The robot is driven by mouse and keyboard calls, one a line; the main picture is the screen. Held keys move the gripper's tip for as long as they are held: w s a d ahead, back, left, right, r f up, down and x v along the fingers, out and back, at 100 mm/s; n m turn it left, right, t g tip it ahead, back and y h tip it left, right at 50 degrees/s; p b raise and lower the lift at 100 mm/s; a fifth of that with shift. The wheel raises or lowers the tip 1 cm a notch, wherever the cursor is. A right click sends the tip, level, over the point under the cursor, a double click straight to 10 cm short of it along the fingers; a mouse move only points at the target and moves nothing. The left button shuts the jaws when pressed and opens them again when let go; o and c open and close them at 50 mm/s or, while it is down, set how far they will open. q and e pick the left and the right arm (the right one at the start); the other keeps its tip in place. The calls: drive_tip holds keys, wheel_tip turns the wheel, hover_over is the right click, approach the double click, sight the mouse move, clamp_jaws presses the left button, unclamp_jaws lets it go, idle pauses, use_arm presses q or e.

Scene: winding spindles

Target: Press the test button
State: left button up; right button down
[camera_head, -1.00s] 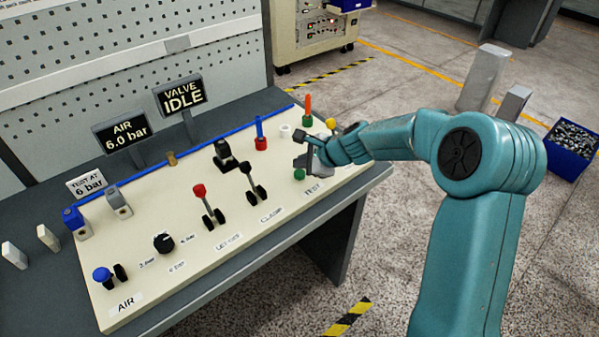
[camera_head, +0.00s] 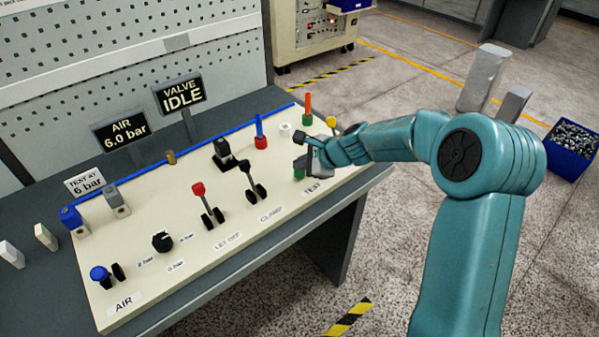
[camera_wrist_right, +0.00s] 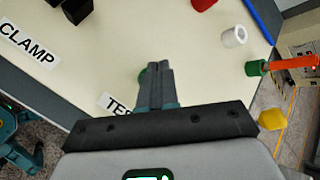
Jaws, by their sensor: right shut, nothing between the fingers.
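The green test button (camera_head: 298,176) is on the cream panel above the TEST label (camera_head: 312,187). Only a small part of it shows beneath my right gripper (camera_head: 300,164). In the right wrist view, a green edge of the button (camera_wrist_right: 142,76) shows beside the closed fingertips (camera_wrist_right: 158,68), which cover most of it. My right gripper is shut and empty, pointing down over the button. I cannot tell whether the fingertips touch it. The valve display (camera_head: 182,94) reads IDLE and the air display (camera_head: 119,131) reads 6.0 bar. My left gripper is not in view.
The clamp lever (camera_head: 251,180) and red-topped lever (camera_head: 205,203) stand left of my gripper. A white ring (camera_wrist_right: 234,37), an orange-and-green part (camera_wrist_right: 285,64) and a yellow knob (camera_wrist_right: 272,119) are close on its other side.

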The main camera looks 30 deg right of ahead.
sight(302, 174)
drive_tip(key=shift+f+b, duration=0.45)
drive_tip(key=shift+b, duration=0.05)
idle(0.5)
drive_tip(key=shift+r, duration=0.15)
drive_tip(key=shift+r+p, duration=0.8)
drive_tip(key=shift+p, duration=0.1)
wheel_tip(302, 174, up, 5)
drive_tip(key=p, duration=0.5)
drive_tip(key=shift+r, duration=0.1)
idle(0.7)
